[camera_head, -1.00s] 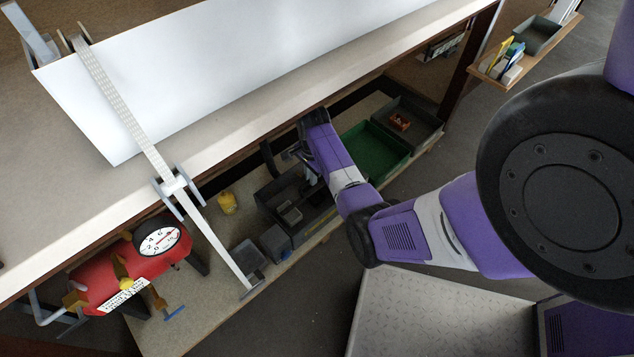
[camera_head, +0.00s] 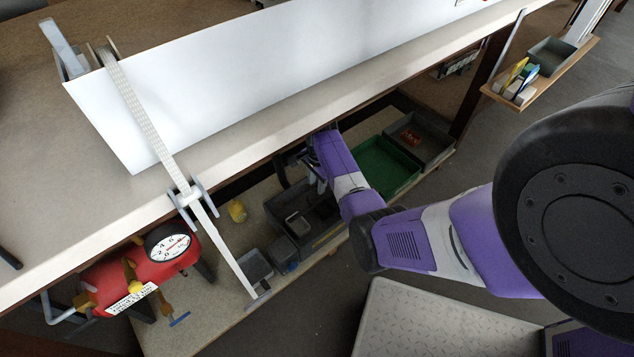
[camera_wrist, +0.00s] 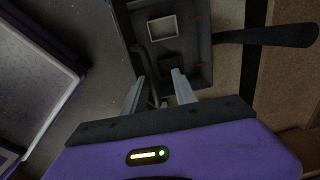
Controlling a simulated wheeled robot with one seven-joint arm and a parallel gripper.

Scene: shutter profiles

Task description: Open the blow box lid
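A dark grey open-topped box (camera_head: 318,232) on the low shelf under the table looks like the blow box. Small light-rimmed compartments show inside it, and in the wrist view the box (camera_wrist: 204,72) lies just beyond my fingers. I cannot tell a separate lid for certain. My gripper (camera_wrist: 158,77) is open, with a clear gap between its two fingers. A thin dark curved piece (camera_wrist: 151,72) shows between or just behind them; contact cannot be told. In the head view my gripper is at the box's back side, its fingertips mostly hidden by my wrist.
A green tray (camera_head: 385,168) and a grey tray (camera_head: 430,142) stand right of the box. The table edge (camera_head: 250,139) overhangs close to my wrist.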

